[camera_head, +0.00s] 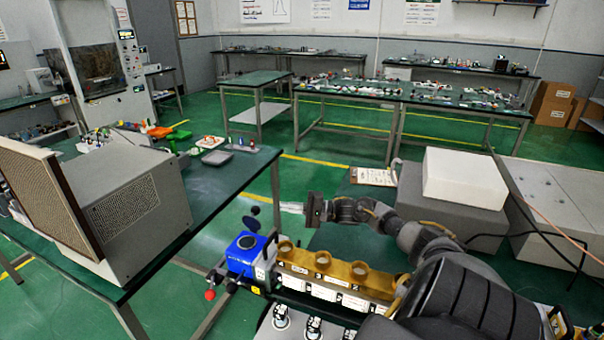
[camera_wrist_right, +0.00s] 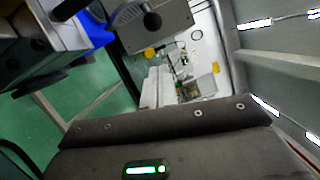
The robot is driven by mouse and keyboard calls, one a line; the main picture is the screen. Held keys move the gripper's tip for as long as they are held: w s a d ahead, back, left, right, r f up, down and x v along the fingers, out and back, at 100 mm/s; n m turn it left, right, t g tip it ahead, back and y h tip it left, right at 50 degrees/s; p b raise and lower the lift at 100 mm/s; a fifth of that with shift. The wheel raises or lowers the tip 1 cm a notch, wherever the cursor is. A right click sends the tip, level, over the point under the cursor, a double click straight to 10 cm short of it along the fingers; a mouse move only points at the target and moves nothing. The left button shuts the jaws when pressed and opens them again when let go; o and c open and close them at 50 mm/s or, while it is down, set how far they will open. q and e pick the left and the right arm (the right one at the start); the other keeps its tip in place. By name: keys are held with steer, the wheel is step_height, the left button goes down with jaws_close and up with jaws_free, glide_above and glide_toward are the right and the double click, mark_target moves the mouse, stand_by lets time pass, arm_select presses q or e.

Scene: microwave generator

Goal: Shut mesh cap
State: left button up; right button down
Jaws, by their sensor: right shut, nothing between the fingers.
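A blue box (camera_head: 243,254) with a dark round opening on its top stands at the left end of a brass-coloured block (camera_head: 330,270). A dark disc (camera_head: 251,223), likely the mesh cap, stands raised above the blue box, tilted up and clear of the opening. Its mesh is too small to make out. My right gripper (camera_head: 291,207) is shut and empty, to the right of the disc and apart from it, its fingers pointing left. Blue also shows at the top left of the right wrist view (camera_wrist_right: 97,32). My left gripper is not in view.
The brass-coloured block carries several round open ports beneath my right arm. A green-topped bench (camera_head: 215,185) with a large grey unit (camera_head: 130,205) stands at left. Grey boxes, one topped by a white block (camera_head: 465,178), stand at right. A red knob (camera_head: 210,295) sticks out near the blue box.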

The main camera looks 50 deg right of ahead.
arm_select(q)
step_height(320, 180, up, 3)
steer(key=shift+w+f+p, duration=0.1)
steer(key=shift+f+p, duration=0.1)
steer(key=shift+p, duration=1)
arm_select(e)
steer(key=w+a, duration=0.1)
steer(key=a, duration=0.2)
steer(key=w+a, duration=0.1)
steer(key=a, duration=0.1)
steer(key=shift+w+a+r, duration=0.1)
steer(key=shift+w+r, duration=0.2)
steer(key=shift+r, duration=0.1)
